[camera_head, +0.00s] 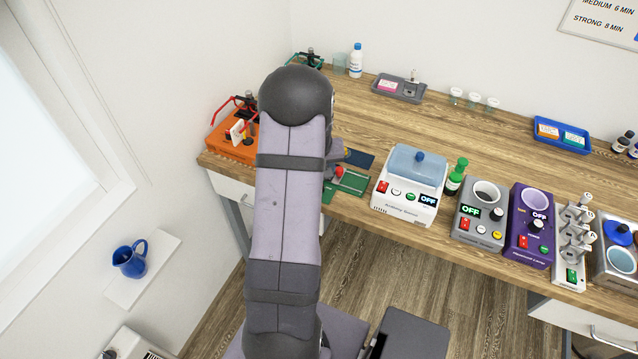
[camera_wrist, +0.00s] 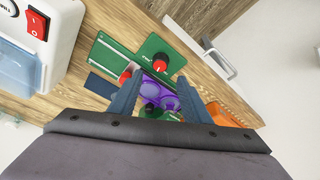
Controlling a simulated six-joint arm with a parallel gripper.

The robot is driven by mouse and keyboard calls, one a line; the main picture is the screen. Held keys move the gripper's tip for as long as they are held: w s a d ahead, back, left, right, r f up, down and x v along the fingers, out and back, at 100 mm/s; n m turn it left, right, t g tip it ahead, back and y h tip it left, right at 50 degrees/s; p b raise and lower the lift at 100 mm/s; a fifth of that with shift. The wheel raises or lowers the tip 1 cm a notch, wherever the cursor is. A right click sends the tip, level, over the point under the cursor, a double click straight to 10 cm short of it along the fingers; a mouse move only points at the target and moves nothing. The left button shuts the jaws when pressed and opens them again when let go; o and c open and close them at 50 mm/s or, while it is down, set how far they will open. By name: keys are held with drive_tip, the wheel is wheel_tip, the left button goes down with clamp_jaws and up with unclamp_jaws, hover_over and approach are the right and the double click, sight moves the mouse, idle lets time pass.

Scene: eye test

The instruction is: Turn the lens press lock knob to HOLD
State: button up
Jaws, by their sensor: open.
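The lens press shows as green parts (camera_wrist: 160,50) in the wrist view, with a red knob (camera_wrist: 161,61) on one of them. A second red knob or handle (camera_wrist: 125,77) is beside it to the left. The small white lettering is too small to read, so I cannot tell the knob's setting. Purple round parts (camera_wrist: 160,95) show between the fingers. My gripper (camera_wrist: 160,80) is open above, its fingers apart and no object visibly held. In the head view the green plate (camera_head: 352,183) and a red knob (camera_head: 338,172) show; my arm hides much of the press and my gripper.
An orange device (camera_head: 228,142) with red levers stands left of my arm. A white ultrasonic cleaner (camera_head: 404,208) and a green bottle (camera_head: 456,178) stand to the right. A dark blue pad (camera_head: 359,158) lies behind the green plate. The middle of the wooden bench (camera_head: 430,125) is clear.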

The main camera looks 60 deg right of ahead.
drive_tip(key=shift+w+d+f+n+y+b, duration=0.15)
drive_tip(key=shift+d+f+n+y+b, duration=0.1)
drive_tip(key=shift+d+n+y+b, duration=0.25)
drive_tip(key=shift+w+d+f+n+y+b, duration=0.15)
drive_tip(key=shift+d+f+n+y+b, duration=0.2)
drive_tip(key=shift+b, duration=0.3)
drive_tip(key=shift+d+r+g+b, duration=0.2)
drive_tip(key=shift+r+g+b, duration=0.1)
drive_tip(key=shift+b, duration=0.25)
drive_tip(key=shift+s+r+n+y+b, duration=0.1)
drive_tip(key=shift+r+n+y+b, duration=0.3)
drive_tip(key=shift+n+y+b, duration=0.2)
drive_tip(key=shift+s+r+n+g+y+b, duration=0.1)
drive_tip(key=shift+r+n+g+y+b, duration=0.15)
drive_tip(key=shift+r+g+y+b, duration=0.15)
drive_tip(key=shift+a+f+p, duration=0.2)
drive_tip(key=shift+f+p, duration=1.4)
drive_tip(key=shift+f, duration=2)
drive_tip(key=shift+c, duration=0.4)
drive_tip(key=c, duration=1)
